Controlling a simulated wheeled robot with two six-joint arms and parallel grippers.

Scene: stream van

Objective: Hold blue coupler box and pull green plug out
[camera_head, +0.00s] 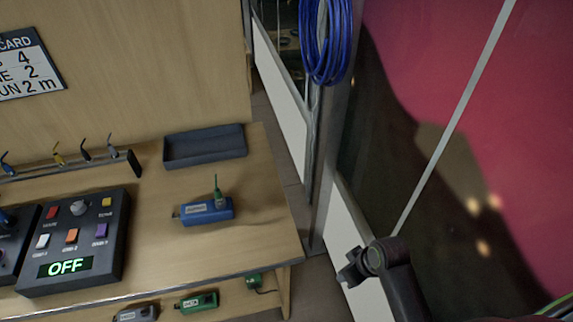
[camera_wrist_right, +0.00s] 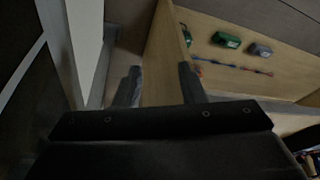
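The blue coupler box (camera_head: 205,212) lies on the wooden table near its right end. The green plug (camera_head: 217,192) stands upright at the box's top, towards its right end, and appears seated in it. My right gripper (camera_head: 352,268) is off the table's right side, well apart from the box. In the right wrist view my right gripper (camera_wrist_right: 160,82) has its two fingers spread with nothing held between them. Neither the blue box nor its plug can be made out in that view. My left gripper is not in view.
A dark tray (camera_head: 205,158) lies behind the box. A control panel reading OFF (camera_head: 70,245) is at the left. Green and grey boxes (camera_wrist_right: 226,40) sit on the lower shelf. A glass-like wall and blue cable coil (camera_head: 326,45) border the right. The table around the box is clear.

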